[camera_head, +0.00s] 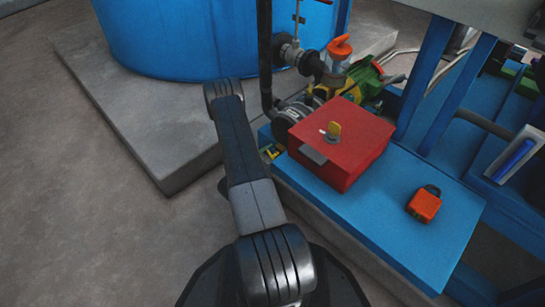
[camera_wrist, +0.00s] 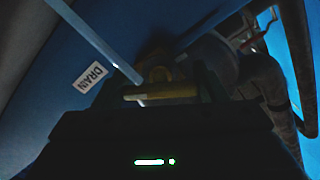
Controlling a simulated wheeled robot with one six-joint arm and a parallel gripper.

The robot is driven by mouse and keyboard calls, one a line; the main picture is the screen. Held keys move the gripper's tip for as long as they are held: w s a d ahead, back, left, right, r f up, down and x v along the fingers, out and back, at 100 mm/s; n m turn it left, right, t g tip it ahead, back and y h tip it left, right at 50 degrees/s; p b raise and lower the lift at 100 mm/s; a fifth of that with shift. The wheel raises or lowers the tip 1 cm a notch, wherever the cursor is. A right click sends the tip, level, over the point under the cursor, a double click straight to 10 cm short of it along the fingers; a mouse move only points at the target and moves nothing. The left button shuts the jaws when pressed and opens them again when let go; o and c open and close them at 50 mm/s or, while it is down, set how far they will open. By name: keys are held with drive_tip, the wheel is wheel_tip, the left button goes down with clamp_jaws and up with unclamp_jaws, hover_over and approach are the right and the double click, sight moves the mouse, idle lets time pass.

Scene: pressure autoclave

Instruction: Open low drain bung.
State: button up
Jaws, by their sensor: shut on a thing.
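In the wrist view, a brass-yellow bar (camera_wrist: 160,92), apparently the handle of the low drain bung, lies in dim light. A rounded brass part shows just behind it. A white label reading DRAIN (camera_wrist: 91,77) is to its left on a dark blue surface. My gripper (camera_wrist: 162,88) is dark and shut on the bar. Its fingers are hard to make out against the shadow. In the head view my arm reaches forward and left of the red box, and my gripper and the bung are hidden there.
A blue tank (camera_head: 190,40) stands on a concrete plinth (camera_head: 110,90). A red box with a yellow knob (camera_head: 345,150) and an orange padlock-like item (camera_head: 424,204) sit on the blue platform (camera_head: 400,230). Pipes and a valve with an orange handle (camera_head: 340,47) are behind. Floor at left is clear.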

drive_tip(key=shift+f+n, duration=0.1)
drive_tip(key=shift+n, duration=1.8)
drive_tip(key=o, duration=1)
drive_tip(key=shift+s, duration=0.1)
drive_tip(key=p+v, duration=0.4)
drive_tip(key=v, duration=0.9)
drive_tip(key=shift+s+a, duration=0.25)
drive_tip(key=shift+b+x, duration=1.95)
drive_tip(key=shift+x, duration=5)
